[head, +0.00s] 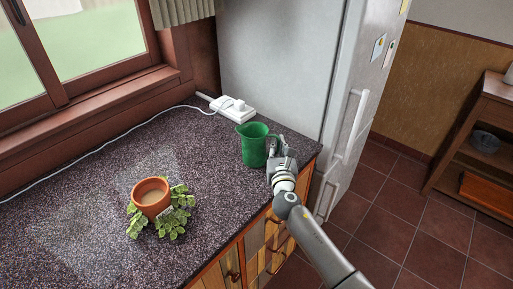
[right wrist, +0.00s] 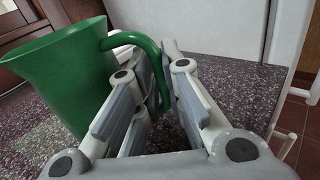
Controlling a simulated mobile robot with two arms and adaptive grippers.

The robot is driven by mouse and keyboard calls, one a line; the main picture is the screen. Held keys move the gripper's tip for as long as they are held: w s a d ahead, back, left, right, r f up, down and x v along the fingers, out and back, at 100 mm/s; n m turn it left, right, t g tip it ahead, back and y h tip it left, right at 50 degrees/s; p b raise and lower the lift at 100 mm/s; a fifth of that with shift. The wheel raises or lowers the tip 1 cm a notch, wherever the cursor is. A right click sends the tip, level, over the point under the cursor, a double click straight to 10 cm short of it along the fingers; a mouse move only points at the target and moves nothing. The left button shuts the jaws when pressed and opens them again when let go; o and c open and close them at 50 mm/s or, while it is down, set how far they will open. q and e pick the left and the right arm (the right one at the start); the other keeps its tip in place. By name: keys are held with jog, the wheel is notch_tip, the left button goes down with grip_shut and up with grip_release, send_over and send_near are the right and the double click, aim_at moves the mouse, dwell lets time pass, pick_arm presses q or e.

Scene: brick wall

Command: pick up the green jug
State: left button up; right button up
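The green jug (head: 253,144) stands upright on the dark speckled counter near its right end, beside the fridge. Its handle faces my right gripper (head: 281,156). In the right wrist view the jug (right wrist: 65,75) fills the upper left, and its handle runs down between the two fingers of my right gripper (right wrist: 160,95). The fingers are drawn close together, one on each side of the handle, and look shut on it. The jug's base is hidden in the wrist view. My left gripper is not in view.
A white power strip (head: 232,108) with a cable lies behind the jug. The fridge (head: 275,60) stands close behind and to the right. The counter between plant and jug is clear.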

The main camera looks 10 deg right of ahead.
aim_at(278, 138)
jog(key=shift+r, duration=0.1)
grip_shut()
jog(key=shift+r+p, duration=0.4)
jog(key=shift+r, duration=0.3)
jog(key=shift+r+p, duration=0.4)
jog(key=shift+r, duration=0.55)
jog(key=s+d+r+p, duration=0.1)
jog(key=s+d+r, duration=0.4)
jog(key=s+r, duration=0.4)
jog(key=shift+s+r, duration=0.25)
jog(key=shift+s, duration=1.7)
